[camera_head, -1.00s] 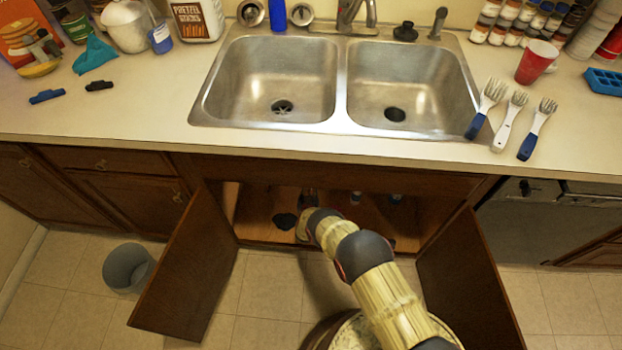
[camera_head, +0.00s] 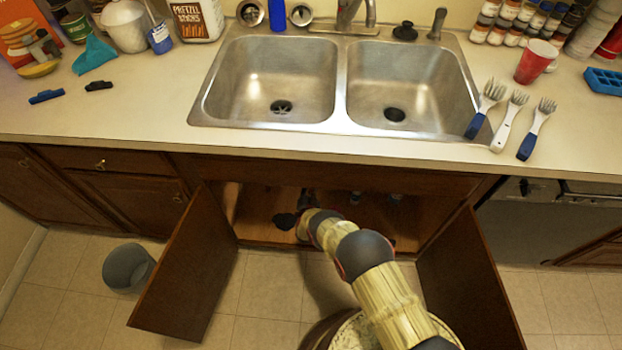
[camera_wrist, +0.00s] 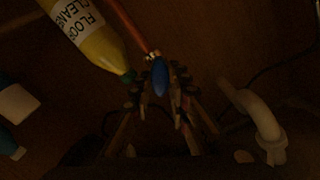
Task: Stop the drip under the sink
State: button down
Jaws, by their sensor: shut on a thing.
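The cabinet under the sink (camera_head: 340,83) is open and my arm reaches into it. In the dark wrist view, a blue valve handle (camera_wrist: 160,76) sits at the end of a reddish copper-looking pipe (camera_wrist: 127,28). My gripper (camera_wrist: 161,84) has a finger on each side of the handle and is shut on it. The handle lies roughly in line with the gripper. The contact points are hard to see in the dark. In the head view my arm and the shadow hide the handle. No drip is visible.
A pale curved pipe (camera_wrist: 258,112) is at right. A white and blue container (camera_wrist: 17,105) is at left. Open doors (camera_head: 185,268) flank my arm. A grey bucket (camera_head: 127,267) stands on the floor.

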jog(key=m, duration=1.1)
jog(key=shift+d+f, duration=0.15)
jog(key=shift+f, duration=0.15)
jog(key=shift+m, duration=0.4)
jog(key=c, duration=1.7)
grip_release()
jog(key=shift+s, duration=0.1)
jog(key=s, duration=1.1)
jog(key=shift+s+a, duration=0.2)
jog(key=shift+s, duration=0.2)
